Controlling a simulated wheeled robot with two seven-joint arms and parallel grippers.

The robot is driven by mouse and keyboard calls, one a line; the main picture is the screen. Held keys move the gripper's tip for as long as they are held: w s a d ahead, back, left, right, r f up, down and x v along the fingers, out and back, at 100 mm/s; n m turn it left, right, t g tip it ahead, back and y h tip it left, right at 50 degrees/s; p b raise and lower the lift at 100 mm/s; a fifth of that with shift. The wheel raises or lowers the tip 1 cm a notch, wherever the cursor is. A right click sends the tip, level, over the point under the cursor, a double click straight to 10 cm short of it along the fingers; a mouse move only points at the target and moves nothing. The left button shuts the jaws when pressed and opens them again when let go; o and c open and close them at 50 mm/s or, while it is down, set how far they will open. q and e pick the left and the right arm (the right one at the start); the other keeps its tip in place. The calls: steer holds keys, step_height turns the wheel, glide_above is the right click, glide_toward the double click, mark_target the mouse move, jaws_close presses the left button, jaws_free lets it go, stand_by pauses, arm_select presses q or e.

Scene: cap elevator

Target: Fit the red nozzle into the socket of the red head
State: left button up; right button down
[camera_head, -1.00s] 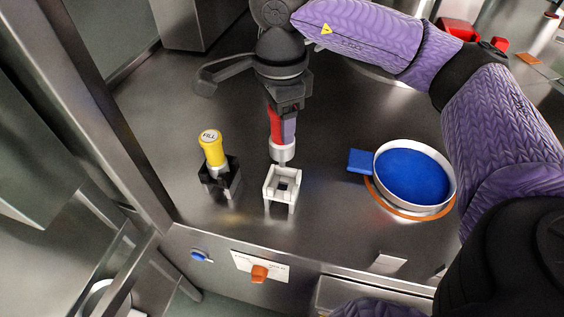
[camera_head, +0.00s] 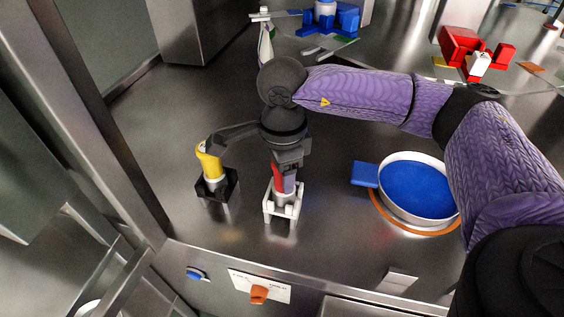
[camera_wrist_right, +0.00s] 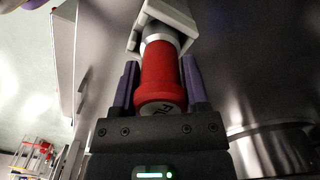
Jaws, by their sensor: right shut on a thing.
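My right gripper (camera_head: 284,180) points down and is shut on the red nozzle (camera_head: 278,176). In the right wrist view the nozzle (camera_wrist_right: 162,76) sits between my purple fingers, its silver end pointing away. That end is at the opening of a small white stand (camera_head: 268,208), also in the wrist view (camera_wrist_right: 178,14); how deep it sits is hidden. A red block assembly (camera_head: 460,45) with a white part stands far back at the right, likely the red head; its socket cannot be made out. My left gripper is out of view.
A blue-bottomed round pan (camera_head: 420,190) is at the right. A blue assembly (camera_head: 340,18) stands at the back. Counter front edge is close.

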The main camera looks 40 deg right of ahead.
steer(key=shift+f, duration=0.2)
steer(key=shift+c, duration=0.5)
jaws_free()
steer(key=r+p, duration=0.1)
steer(key=r, duration=0.2)
steer(key=r+p, duration=0.1)
steer(key=r, duration=0.2)
steer(key=r+p, duration=0.1)
steer(key=r, duration=0.2)
steer(key=shift+a+r, duration=0.2)
steer(key=shift+a, duration=0.1)
steer(key=shift+r, duration=0.35)
